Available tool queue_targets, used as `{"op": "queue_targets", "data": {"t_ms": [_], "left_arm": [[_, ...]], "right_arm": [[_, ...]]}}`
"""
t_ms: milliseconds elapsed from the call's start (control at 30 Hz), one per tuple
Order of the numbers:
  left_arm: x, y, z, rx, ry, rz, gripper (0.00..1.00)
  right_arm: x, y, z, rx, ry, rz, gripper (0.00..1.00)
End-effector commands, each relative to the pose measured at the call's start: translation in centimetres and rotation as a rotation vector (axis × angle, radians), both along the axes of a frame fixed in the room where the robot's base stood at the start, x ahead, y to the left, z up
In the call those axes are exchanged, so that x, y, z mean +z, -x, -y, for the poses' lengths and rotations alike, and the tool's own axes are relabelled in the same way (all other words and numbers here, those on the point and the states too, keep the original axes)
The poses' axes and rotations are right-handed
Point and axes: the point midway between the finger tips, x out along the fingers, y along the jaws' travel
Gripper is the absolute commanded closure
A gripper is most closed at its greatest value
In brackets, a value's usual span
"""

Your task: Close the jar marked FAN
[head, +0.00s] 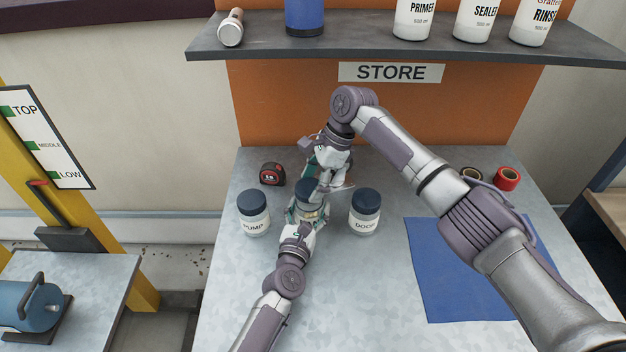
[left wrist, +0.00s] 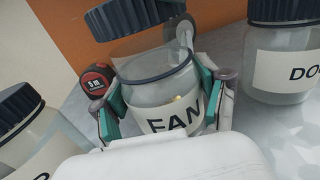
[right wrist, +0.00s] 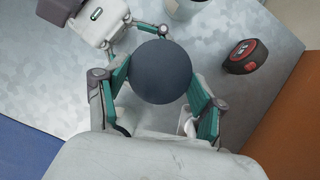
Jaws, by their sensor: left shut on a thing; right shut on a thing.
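The clear jar marked FAN (left wrist: 155,92) stands upright on the bench with its mouth uncovered. My left gripper (head: 306,218) is shut around its body, one finger on each side in the left wrist view. The dark blue ribbed lid (left wrist: 135,16) is above the mouth, with a visible gap between lid and rim. My right gripper (head: 318,186) is shut on this lid, which shows as a dark disc (right wrist: 160,72) between its fingers in the right wrist view. The arms partly hide the jar in the head view.
The closed PUMP jar (head: 253,216) stands to the left and the closed DOOR jar (head: 364,215) to the right, both close by. A tape measure (head: 272,174) lies behind. A blue mat (head: 450,270) lies at right. A shelf (head: 400,46) overhangs the back.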

Motion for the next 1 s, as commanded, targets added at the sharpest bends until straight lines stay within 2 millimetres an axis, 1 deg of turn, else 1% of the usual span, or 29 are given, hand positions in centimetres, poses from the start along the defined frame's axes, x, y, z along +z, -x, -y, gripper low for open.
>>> {"op": "queue_targets", "data": {"t_ms": [100, 200, 667, 1000], "left_arm": [[0.0, 0.0, 0.0, 0.0, 0.0, -0.001, 0.89], [0.0, 0.0, 0.0, 0.0, 0.0, -0.001, 0.89], [0.0, 0.0, 0.0, 0.0, 0.0, -0.001, 0.89], [0.0, 0.0, 0.0, 0.0, 0.0, -0.001, 0.89]], "right_arm": [[-0.8, 0.1, 0.0, 0.0, -0.001, -0.004, 0.44], [-1.1, 0.0, 0.0, 0.001, -0.001, -0.001, 0.44], [-1.1, 0.0, 0.0, 0.001, -0.001, -0.001, 0.44], [-1.6, 0.0, -0.1, 0.0, -0.001, -0.001, 0.44]]}}
